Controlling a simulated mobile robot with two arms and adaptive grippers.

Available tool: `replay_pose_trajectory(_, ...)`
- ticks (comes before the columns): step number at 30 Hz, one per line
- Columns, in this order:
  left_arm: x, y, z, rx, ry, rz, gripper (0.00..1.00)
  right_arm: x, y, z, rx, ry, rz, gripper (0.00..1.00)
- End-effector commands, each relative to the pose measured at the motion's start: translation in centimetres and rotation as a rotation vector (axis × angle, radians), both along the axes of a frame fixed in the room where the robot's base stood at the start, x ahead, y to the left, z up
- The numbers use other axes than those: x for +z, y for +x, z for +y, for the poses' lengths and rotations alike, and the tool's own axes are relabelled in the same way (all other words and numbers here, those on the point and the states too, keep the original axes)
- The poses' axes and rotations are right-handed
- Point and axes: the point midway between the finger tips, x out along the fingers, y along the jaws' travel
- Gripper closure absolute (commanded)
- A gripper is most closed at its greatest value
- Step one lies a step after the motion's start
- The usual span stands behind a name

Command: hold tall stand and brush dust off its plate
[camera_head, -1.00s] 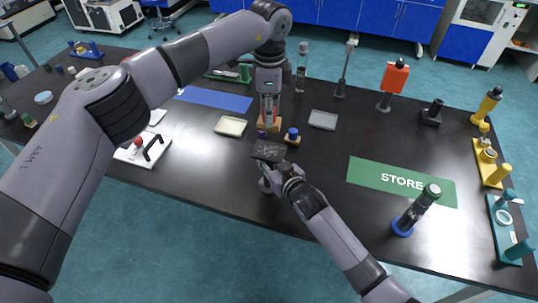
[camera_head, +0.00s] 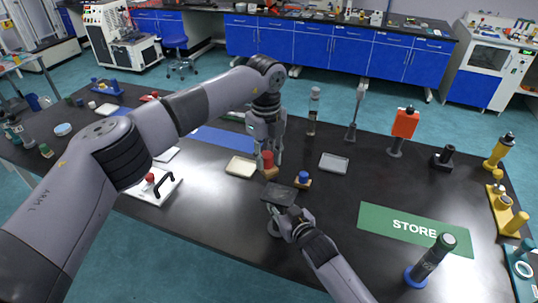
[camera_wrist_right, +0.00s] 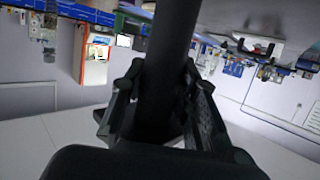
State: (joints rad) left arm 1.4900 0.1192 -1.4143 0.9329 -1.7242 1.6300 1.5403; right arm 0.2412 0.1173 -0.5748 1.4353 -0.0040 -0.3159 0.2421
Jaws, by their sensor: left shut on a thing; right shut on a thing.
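The tall stand has a dark, flat plate (camera_head: 279,194) on top, near the table's front edge; whether dust lies on it is too small to tell. My right gripper (camera_head: 287,216) is shut on the stand's post below the plate. In the right wrist view, the dark post (camera_wrist_right: 167,60) runs between the fingers of my right gripper (camera_wrist_right: 160,105). My left gripper (camera_head: 267,154) points down behind the plate, shut on a red-handled thing (camera_head: 268,160), probably the brush. This is at a small wooden block (camera_head: 271,172); its lower end is hidden.
A blue-knobbed piece on a wooden block (camera_head: 303,180) sits just right of the plate. A cream tray (camera_head: 240,167) and a grey tray (camera_head: 333,163) lie nearby. A green STORE mat (camera_head: 385,220) and a dark, blue-based cylinder (camera_head: 430,262) are at right.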

Motion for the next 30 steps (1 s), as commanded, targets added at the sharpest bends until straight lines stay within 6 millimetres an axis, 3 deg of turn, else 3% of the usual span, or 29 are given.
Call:
replay_pose_trajectory(24, -7.7, -0.1, 0.0, 0.005, 0.001, 0.004, 0.95, 0.0, 0.0, 0.0, 0.000, 0.000, 0.000, 1.00)
replay_pose_trajectory(30, -7.7, -0.6, -2.0, 0.002, 0.000, 0.001, 0.99, 0.0, 0.0, 0.0, 0.000, 0.000, 0.000, 1.00)
